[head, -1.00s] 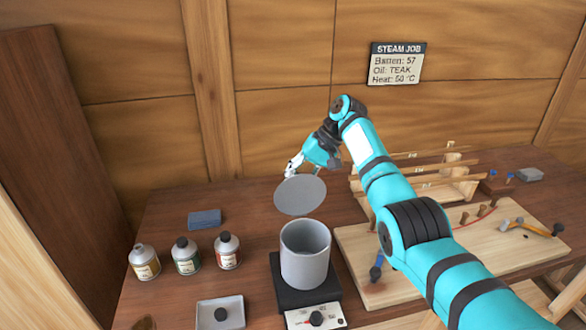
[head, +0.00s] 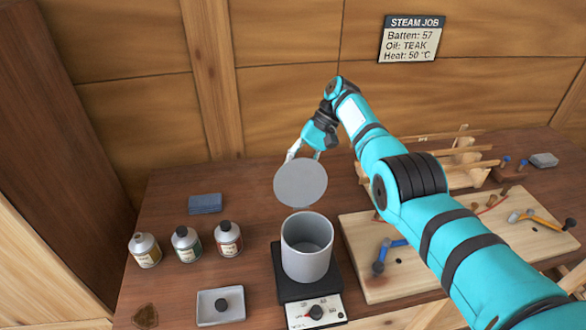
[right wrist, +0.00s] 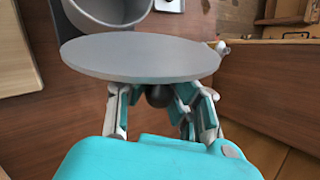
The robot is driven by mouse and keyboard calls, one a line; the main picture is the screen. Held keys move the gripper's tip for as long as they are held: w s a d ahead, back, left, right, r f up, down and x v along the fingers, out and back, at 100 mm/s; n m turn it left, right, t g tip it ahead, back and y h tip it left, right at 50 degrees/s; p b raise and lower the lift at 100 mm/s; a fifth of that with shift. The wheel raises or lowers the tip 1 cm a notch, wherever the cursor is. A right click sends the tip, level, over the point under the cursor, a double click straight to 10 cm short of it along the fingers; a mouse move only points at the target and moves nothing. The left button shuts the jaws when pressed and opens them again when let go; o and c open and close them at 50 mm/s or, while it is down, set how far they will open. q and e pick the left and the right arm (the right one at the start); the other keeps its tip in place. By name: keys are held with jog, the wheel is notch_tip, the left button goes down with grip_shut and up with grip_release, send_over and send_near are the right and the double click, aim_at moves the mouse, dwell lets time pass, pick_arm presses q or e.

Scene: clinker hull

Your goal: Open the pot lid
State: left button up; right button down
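The grey pot (head: 306,250) stands upright with its mouth open and looks empty inside. Its round grey lid (head: 300,183) is off the mouth, tilted up in the air behind the pot with its flat face toward the head camera. My right gripper (head: 305,152) is behind the lid. In the right wrist view the lid (right wrist: 140,60) is right in front of the fingers, and its dark knob (right wrist: 157,95) sits between them. The fingers look spread, with gaps beside the knob; their tips are partly hidden by the lid. My left gripper is not in view.
The pot stands on a dark hot plate with a control panel (head: 316,312). Three bottles (head: 186,244), a blue block (head: 205,204) and a tray (head: 220,307) are to the left. A wooden board (head: 400,262) with tools lies to the right.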

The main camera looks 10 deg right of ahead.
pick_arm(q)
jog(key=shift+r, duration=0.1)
pick_arm(e)
jog(key=shift+w+d+r, duration=0.15)
jog(key=shift+w+r, duration=0.05)
jog(key=shift+r, duration=0.25)
jog(key=shift+w+d+r, duration=0.15)
jog(key=shift+r, duration=0.25)
jog(key=c, duration=1.4)
grip_release()
jog(key=shift+s+d, duration=0.15)
jog(key=shift+d, duration=0.2)
jog(key=o, duration=0.3)
jog(key=shift+s+f, duration=0.1)
jog(key=shift+f, duration=0.05)
jog(key=shift+o, duration=0.2)
jog(key=shift+a+f, duration=0.15)
jog(key=shift+a, duration=0.1)
notch_tip(320, 180, up, 10)
jog(key=shift+r, duration=0.1)
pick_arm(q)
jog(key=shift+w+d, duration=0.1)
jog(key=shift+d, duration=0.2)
